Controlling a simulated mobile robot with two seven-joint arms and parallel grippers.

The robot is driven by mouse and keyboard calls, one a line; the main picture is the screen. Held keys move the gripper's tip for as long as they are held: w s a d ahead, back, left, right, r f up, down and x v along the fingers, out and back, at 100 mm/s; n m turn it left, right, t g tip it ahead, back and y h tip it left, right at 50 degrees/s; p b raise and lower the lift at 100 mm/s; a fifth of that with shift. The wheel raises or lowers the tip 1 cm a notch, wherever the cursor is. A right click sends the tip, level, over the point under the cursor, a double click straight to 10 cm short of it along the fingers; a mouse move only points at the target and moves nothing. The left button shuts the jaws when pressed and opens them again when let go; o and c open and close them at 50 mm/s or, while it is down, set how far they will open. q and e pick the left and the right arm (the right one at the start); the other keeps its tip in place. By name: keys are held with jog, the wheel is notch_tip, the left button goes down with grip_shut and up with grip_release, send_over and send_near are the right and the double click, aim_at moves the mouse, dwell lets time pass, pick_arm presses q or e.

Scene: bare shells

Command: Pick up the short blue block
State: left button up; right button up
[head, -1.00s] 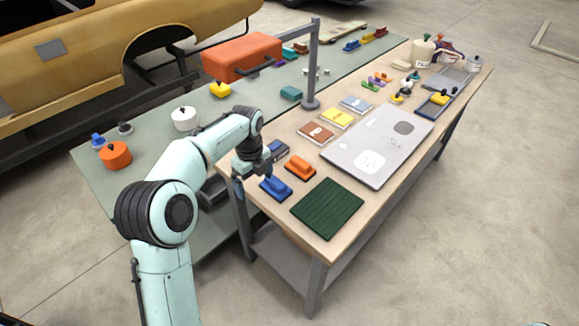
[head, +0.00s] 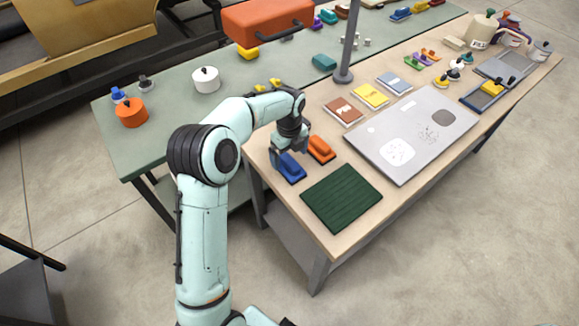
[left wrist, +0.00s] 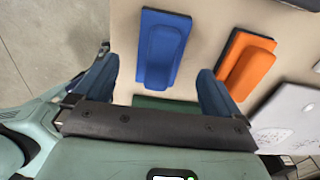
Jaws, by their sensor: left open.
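The short blue block (head: 292,170) lies on the wooden table near its left front edge, beside an orange block (head: 321,149). In the left wrist view the blue block (left wrist: 163,48) shows whole, flat on the table, with a raised narrower top. My left gripper (head: 288,153) is open and empty, just above and behind the blue block in the head view. In the left wrist view its two fingers (left wrist: 157,72) stand apart, and the block lies between and beyond them. Whether a finger touches it I cannot tell. My right gripper is not in view.
A dark green ribbed mat (head: 341,198) lies in front of the blocks. The orange block (left wrist: 246,65) is close to one finger in the left wrist view. A large grey panel (head: 412,135) and small books (head: 370,95) lie farther right. A grey post (head: 347,50) stands behind.

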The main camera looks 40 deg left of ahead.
aim_at(289, 160)
pick_arm(q)
notch_tip(289, 160, down, 5)
jog(key=shift+a+f, duration=0.1)
jog(key=c, duration=1.2)
notch_tip(289, 160, up, 20)
jog(key=p, duration=0.2)
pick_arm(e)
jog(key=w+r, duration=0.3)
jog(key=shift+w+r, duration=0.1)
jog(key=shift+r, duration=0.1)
pick_arm(q)
jog(key=o, duration=0.3)
jog(key=shift+c, duration=0.7)
